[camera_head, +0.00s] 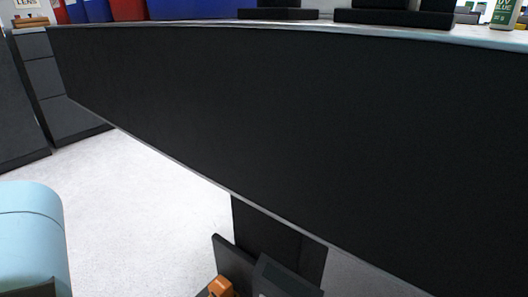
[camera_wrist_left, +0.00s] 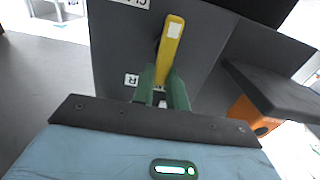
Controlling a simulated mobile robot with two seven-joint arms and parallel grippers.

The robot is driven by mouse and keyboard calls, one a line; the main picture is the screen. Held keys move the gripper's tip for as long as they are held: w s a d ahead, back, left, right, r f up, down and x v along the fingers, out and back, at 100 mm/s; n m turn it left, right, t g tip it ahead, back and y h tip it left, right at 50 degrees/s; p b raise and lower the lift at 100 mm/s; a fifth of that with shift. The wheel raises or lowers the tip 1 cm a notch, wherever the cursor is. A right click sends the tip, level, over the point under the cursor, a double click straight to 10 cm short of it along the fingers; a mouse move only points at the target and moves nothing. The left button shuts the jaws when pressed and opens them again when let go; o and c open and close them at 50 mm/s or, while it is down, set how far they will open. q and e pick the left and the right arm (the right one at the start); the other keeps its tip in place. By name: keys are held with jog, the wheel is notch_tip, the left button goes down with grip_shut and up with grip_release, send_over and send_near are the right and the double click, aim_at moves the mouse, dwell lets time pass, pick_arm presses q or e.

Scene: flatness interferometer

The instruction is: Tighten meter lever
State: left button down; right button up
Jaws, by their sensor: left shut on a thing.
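In the left wrist view a yellow lever (camera_wrist_left: 170,45) with a pale patch near its far end stands against a dark grey panel (camera_wrist_left: 115,50). The green fingers of my left gripper (camera_wrist_left: 163,82) are shut on the lever's near end, one finger on each side. The lever's lower part between the fingers is partly hidden. The head view shows neither the lever nor my left gripper. My right gripper is in neither view.
In the wrist view a dark slab (camera_wrist_left: 275,85) and an orange part (camera_wrist_left: 250,115) are right of the fingers. In the head view a large black panel (camera_head: 300,120) hangs below a table edge. A green-labelled bottle (camera_head: 505,14) stands top right. Pale floor (camera_head: 150,190) is clear.

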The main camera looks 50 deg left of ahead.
pick_arm(q)
jog(key=shift+n, duration=0.3)
jog(key=shift+s+a+f+n, duration=0.15)
jog(key=shift+a+f+n, duration=0.3)
jog(key=shift+n, duration=2.35)
jog(key=shift+s+a+f+n, duration=0.1)
jog(key=shift+a+f+n, duration=0.35)
jog(key=shift+n, duration=2.35)
jog(key=shift+s+a+f+n, duration=0.15)
jog(key=shift+a+f+n, duration=0.3)
jog(key=shift+n, duration=2.35)
jog(key=c, duration=1.4)
grip_release()
jog(key=p+v, duration=0.2)
jog(key=v, duration=0.6)
